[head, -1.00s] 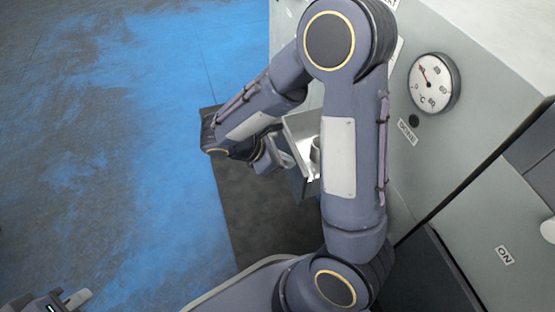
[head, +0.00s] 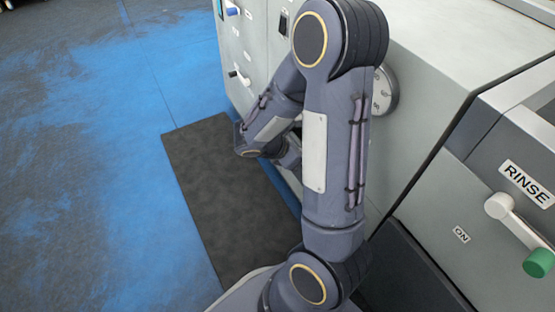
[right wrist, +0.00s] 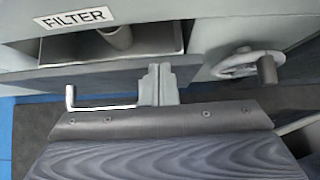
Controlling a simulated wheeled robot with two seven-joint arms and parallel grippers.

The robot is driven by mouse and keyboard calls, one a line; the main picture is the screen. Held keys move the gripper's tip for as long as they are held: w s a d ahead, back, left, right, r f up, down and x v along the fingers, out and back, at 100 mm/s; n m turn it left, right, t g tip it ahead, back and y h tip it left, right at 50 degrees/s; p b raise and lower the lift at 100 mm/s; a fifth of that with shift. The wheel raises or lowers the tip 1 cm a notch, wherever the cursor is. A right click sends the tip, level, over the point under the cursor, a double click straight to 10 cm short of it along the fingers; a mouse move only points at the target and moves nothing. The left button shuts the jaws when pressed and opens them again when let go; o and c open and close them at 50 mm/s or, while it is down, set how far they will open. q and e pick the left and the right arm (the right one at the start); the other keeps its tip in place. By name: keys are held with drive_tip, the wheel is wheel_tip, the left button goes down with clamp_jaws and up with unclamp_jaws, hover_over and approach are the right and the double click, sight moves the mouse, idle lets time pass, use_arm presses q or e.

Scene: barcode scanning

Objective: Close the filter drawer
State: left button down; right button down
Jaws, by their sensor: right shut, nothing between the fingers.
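The filter drawer shows in the right wrist view under the FILTER label (right wrist: 76,18). Its grey front panel (right wrist: 60,80) stands out from the cabinet, leaving a gap with the metal tray (right wrist: 60,50) and part of a pale cylinder (right wrist: 117,37) inside it. A bright bar handle (right wrist: 100,107) is on the front. My right gripper (right wrist: 158,75) is shut and empty, with its fingertips at the drawer front, right of the handle. Whether they touch it is unclear. In the head view my right arm hides the drawer and the fingertips. My left gripper is out of view.
A handwheel (right wrist: 245,65) sticks out right of the drawer. In the head view, a lever with a green knob (head: 538,263) is by the RINSE label, and a round gauge (head: 384,92) is behind my arm. A dark mat (head: 215,195) and open blue floor lie left.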

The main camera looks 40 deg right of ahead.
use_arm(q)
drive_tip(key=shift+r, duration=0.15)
use_arm(e)
drive_tip(key=shift+s+d, duration=0.25)
drive_tip(key=shift+d, duration=0.75)
drive_tip(key=shift+s+d, duration=0.25)
drive_tip(key=shift+d, duration=0.7)
drive_tip(key=shift+a, duration=0.1)
